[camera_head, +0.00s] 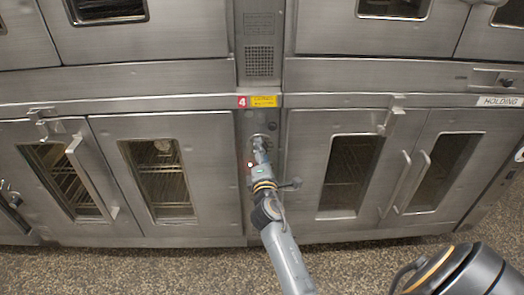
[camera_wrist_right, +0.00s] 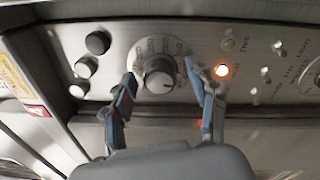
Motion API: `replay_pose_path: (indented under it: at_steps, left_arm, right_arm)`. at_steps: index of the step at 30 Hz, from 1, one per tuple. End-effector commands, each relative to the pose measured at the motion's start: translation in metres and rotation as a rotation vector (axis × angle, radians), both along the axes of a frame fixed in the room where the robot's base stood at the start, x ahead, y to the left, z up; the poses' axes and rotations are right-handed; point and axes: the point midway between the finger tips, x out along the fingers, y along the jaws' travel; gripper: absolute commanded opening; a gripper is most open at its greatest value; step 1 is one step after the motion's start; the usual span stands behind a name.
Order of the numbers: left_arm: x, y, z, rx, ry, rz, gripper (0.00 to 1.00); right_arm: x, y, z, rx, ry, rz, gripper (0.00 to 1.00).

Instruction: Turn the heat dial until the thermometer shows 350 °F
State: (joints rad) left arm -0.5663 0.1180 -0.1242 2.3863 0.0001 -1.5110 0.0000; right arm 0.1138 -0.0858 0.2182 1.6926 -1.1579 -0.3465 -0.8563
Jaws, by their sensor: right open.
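The heat dial (camera_wrist_right: 161,78) is a silver round knob with a dark face on a marked plate, seen in the right wrist view. My right gripper (camera_wrist_right: 160,71) is open, with one finger on each side of the knob; whether the fingers touch it I cannot tell. In the head view my right gripper (camera_head: 259,150) is at the narrow control column between the oven doors and hides most of the dial. No readable thermometer shows; a round white piece (camera_head: 519,154) is cut off at the right edge of the head view. My left gripper is not in view.
An orange lamp (camera_wrist_right: 222,70) glows right of the dial. Oven doors (camera_head: 168,170) with handles flank the column. The speckled floor (camera_head: 150,268) in front looks clear.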

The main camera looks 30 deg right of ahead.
Motion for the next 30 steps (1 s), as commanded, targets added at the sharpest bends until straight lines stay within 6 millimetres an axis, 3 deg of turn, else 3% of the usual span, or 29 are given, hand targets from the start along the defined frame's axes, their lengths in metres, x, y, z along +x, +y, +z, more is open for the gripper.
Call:
replay_pose_path:
  at_steps: [7,12,16,22,30]
  left_arm:
    - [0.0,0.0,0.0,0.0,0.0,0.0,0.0]
    - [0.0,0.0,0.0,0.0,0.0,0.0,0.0]
    - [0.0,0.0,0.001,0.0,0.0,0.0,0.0]
    - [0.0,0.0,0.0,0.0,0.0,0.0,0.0]
    - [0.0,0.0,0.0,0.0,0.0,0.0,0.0]
  right_arm:
    - [0.0,0.0,0.028,-0.005,-0.006,0.002,0.58]
    - [0.001,0.001,0.068,-0.007,-0.017,0.007,0.58]
    - [0.001,0.002,0.088,-0.004,-0.013,0.007,0.58]
    - [0.0,0.001,0.1,-0.002,-0.005,0.004,0.58]
    - [0.0,0.0,0.1,-0.001,-0.001,0.002,0.58]
